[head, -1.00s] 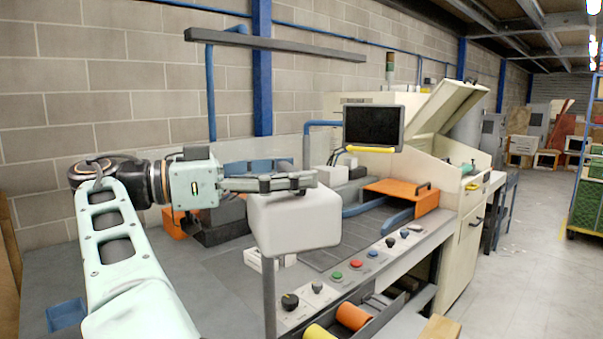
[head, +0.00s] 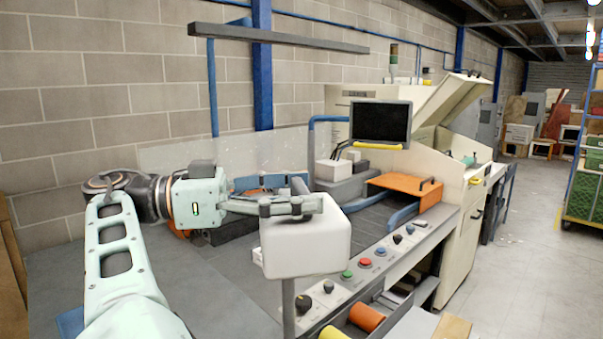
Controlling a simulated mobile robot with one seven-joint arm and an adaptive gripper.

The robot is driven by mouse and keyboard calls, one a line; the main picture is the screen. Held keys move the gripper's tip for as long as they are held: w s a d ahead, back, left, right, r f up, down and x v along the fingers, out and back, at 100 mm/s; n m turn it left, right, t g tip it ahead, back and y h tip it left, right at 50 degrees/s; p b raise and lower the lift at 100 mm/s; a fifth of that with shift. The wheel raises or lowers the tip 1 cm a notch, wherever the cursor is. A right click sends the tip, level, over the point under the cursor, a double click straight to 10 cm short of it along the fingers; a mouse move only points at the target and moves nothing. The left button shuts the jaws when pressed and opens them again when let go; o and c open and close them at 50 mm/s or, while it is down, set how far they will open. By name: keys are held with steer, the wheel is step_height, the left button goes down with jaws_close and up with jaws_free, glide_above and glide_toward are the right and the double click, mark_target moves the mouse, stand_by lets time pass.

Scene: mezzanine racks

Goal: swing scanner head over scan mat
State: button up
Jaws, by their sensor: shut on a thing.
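The scanner head (head: 306,243) is a white rounded box on a grey post at the front edge of the bench. My gripper (head: 308,205) reaches in from the left and is shut at the head's upper edge. The fingers cover the part they hold, so the exact grip is hidden. A dark, lined flat surface (head: 365,226), which looks like the scan mat, lies on the bench behind and right of the head. The head hides part of it, and I cannot tell whether the head is above it.
A control strip with knobs and buttons (head: 365,263) runs along the bench front. An orange stand (head: 405,188) and a monitor (head: 380,122) are to the right. Orange and yellow rollers (head: 366,318) sit below the strip. Bare bench (head: 200,275) lies left of the post.

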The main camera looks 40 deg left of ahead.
steer(key=shift+s+a+f+h+p, duration=0.2)
steer(key=shift+s+h+p, duration=0.1)
steer(key=shift+p, duration=0.5)
steer(key=o, duration=1.7)
steer(key=shift+r, duration=0.1)
steer(key=shift+b, duration=0.4)
